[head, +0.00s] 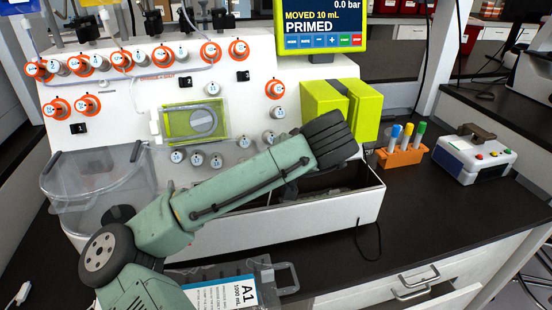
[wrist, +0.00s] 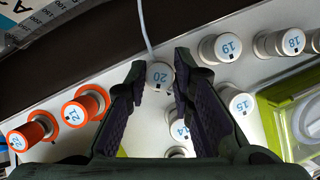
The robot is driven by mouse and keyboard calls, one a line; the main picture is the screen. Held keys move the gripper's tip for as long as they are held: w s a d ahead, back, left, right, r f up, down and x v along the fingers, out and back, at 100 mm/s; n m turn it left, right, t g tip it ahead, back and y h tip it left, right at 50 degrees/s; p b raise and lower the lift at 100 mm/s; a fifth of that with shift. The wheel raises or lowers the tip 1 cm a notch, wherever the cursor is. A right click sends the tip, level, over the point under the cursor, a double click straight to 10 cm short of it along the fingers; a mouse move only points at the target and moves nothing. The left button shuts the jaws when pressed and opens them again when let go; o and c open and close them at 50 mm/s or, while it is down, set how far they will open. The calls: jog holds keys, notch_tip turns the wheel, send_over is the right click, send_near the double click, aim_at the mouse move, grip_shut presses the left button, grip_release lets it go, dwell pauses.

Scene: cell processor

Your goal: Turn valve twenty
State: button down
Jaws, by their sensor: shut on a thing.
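Valve twenty is a pale round knob (wrist: 160,75) with a blue "20" on its face, in the upper middle of the wrist view. My gripper (wrist: 159,82) has its two dark ribbed fingers on either side of this knob, shut on it near the fingertips. In the head view my green arm reaches across the white machine (head: 250,130). My fingers and valve twenty are hidden there behind the arm's dark end.
Valves 19 (wrist: 227,47) and 14 (wrist: 180,131) are pale knobs close by. Valves 21 (wrist: 75,114) and 22 (wrist: 18,141) have orange rings. A thin tube (wrist: 144,25) runs above valve twenty. A yellow-green block (head: 364,110) stands beside my arm's end.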

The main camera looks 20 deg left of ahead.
jog(key=shift+d+f+m+y+b, duration=0.1)
jog(key=shift+m+y+b, duration=0.7)
jog(key=shift+m, duration=1.5)
jog(key=shift+d+m+y+b, duration=0.1)
jog(key=shift+m+y+b, duration=0.25)
jog(key=shift+m+y, duration=1.4)
jog(key=shift+m+h, duration=0.45)
jog(key=shift+m, duration=0.3)
jog(key=c, duration=1.4)
grip_release()
